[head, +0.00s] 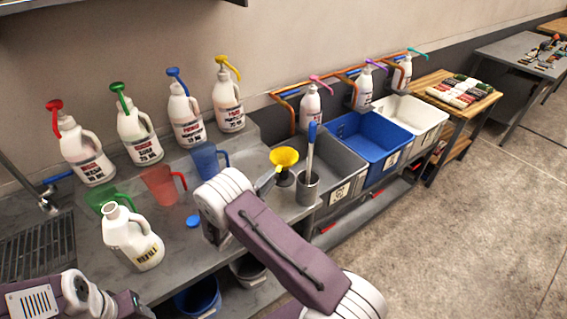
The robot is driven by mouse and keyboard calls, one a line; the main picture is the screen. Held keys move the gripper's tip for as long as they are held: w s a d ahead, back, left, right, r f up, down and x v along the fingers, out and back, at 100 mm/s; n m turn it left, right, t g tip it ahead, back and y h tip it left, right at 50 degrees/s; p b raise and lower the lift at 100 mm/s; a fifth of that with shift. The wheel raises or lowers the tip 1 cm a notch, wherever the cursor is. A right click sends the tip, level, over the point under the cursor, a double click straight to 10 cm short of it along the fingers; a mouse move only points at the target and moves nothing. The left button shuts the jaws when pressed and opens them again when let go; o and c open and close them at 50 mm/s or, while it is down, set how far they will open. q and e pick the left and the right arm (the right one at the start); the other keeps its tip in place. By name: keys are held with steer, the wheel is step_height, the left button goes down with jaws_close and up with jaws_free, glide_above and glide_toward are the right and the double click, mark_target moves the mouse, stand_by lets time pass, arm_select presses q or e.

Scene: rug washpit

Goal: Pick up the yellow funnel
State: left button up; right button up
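The yellow funnel (284,157) is near the counter's right end, wide mouth up. A dark round shape sits just below it.
A metal cup (307,189) with a blue-handled tool stands just right of the funnel. A blue jug (207,160), a red jug (160,185) and a white refill jug (133,240) stand to the left. Pump bottles line the back. A grey bin (345,190) adjoins the counter.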

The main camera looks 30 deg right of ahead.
steer(key=x, duration=0.3)
steer(key=p+x, duration=0.1)
steer(key=shift+w+d+r, duration=0.15)
steer(key=shift+w+r, duration=0.05)
steer(key=shift+r, duration=0.05)
jaws_close()
